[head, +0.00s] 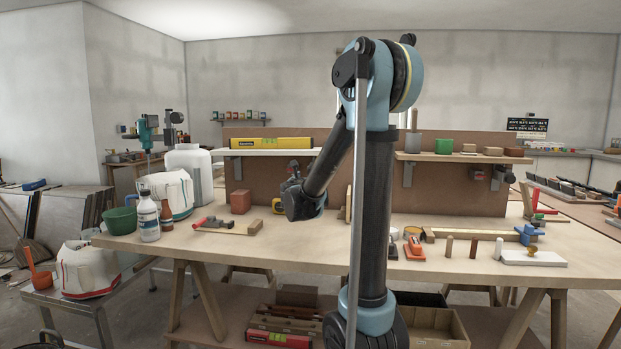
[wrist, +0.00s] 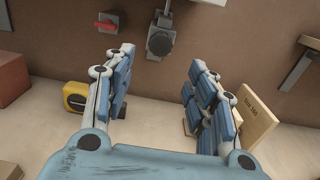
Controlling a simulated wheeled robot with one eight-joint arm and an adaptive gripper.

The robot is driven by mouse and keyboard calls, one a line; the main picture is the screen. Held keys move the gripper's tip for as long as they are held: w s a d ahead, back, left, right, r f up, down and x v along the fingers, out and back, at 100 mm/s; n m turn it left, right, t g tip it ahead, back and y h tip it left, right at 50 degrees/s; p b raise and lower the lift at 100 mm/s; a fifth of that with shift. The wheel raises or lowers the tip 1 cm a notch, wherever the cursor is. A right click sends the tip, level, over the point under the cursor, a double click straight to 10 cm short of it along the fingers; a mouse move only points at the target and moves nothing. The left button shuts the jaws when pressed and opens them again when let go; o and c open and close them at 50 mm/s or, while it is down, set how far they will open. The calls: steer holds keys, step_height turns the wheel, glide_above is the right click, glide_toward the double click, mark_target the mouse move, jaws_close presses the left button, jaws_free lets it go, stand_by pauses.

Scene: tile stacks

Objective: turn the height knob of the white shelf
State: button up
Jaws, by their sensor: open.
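A pale, white-edged shelf (head: 262,153) hangs on the brown back panel at the left and bears a yellow level box. A dark grey knob-like part (wrist: 159,41) on a grey upright shows at the top middle of the wrist view; I take it for the height knob. My gripper (wrist: 160,62) is open and empty, its blue finger pads on either side of the view below the knob. They look apart from it; the exact distance is unclear. In the head view my gripper (head: 304,203) is below the shelf, its fingertips partly hidden by my arm.
A red-handled switch (wrist: 107,22) is left of the knob. A yellow tape measure (wrist: 74,97) and a reddish block (wrist: 12,78) are at the left; a wooden board (wrist: 250,115) stands at the right. A second shelf (head: 460,157) is right of my arm.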

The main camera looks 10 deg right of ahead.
steer(key=x, duration=1)
steer(key=shift+w+d, duration=0.15)
steer(key=shift+w, duration=0.25)
steer(key=c, duration=1.1)
